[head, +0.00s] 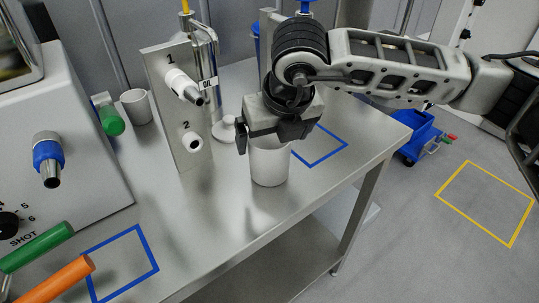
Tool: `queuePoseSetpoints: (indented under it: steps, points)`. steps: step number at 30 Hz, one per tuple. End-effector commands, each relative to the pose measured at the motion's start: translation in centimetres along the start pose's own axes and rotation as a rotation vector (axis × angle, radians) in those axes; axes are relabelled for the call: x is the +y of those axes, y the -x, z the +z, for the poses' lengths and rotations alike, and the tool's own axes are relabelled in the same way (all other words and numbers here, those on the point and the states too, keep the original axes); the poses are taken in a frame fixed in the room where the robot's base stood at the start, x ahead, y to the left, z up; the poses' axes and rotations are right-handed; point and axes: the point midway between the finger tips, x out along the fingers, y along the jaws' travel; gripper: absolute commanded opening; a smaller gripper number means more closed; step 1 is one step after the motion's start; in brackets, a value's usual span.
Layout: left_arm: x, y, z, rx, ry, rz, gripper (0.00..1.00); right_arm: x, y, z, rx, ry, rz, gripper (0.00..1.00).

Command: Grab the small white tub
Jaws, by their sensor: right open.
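A small white tub (269,166) stands upright on the steel table, right of the panel marked 1 and 2. My right gripper (262,143) is directly above it, pointing down, with its open fingers at the tub's rim. The gripper hides part of the rim, and I cannot tell whether the fingers touch it. My left gripper is not in view.
The steel table (225,228) has blue taped outlines at front left and beside the tub. An upright panel (165,95) with two nozzles is close left of my gripper. A yellow floor outline is at right.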

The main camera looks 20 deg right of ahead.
Motion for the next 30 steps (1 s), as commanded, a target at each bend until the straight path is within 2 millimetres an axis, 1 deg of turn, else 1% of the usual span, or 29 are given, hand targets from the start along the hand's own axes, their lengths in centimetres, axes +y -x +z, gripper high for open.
queuePoseSetpoints:
  steps: [1, 4, 6, 9, 17, 18, 20, 21, 22, 30]
  points:
    - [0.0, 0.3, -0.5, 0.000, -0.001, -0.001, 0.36, 0.0, -0.6, 0.1, 0.006, 0.000, -0.002, 0.96]
    - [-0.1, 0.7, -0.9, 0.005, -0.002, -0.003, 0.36, 0.1, -2.1, 0.4, 0.005, 0.000, -0.002, 0.96]
    - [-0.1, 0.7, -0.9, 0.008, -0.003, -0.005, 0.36, 0.1, -3.2, 0.3, 0.005, -0.001, -0.001, 0.96]
    - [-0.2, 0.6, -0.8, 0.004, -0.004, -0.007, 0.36, 0.1, -4.1, 0.3, 0.003, 0.000, -0.001, 0.96]
    - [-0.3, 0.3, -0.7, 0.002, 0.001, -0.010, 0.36, 0.1, -4.4, 0.3, 0.001, 0.000, 0.000, 0.96]
    - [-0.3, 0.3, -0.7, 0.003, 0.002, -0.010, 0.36, 0.1, -4.4, 0.3, 0.001, 0.000, 0.000, 0.85]
    - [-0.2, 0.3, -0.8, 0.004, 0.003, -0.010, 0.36, 0.1, -4.4, 0.3, 0.001, 0.000, 0.000, 0.68]
    - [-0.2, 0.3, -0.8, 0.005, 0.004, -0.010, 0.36, 0.1, -4.3, 0.3, 0.001, 0.000, 0.000, 0.57]
    - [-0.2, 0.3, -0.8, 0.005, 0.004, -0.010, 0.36, 0.1, -4.3, 0.3, 0.001, 0.000, 0.000, 0.48]
    - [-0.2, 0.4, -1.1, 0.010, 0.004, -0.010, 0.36, 0.1, -4.3, 0.3, 0.001, 0.000, 0.000, 0.48]
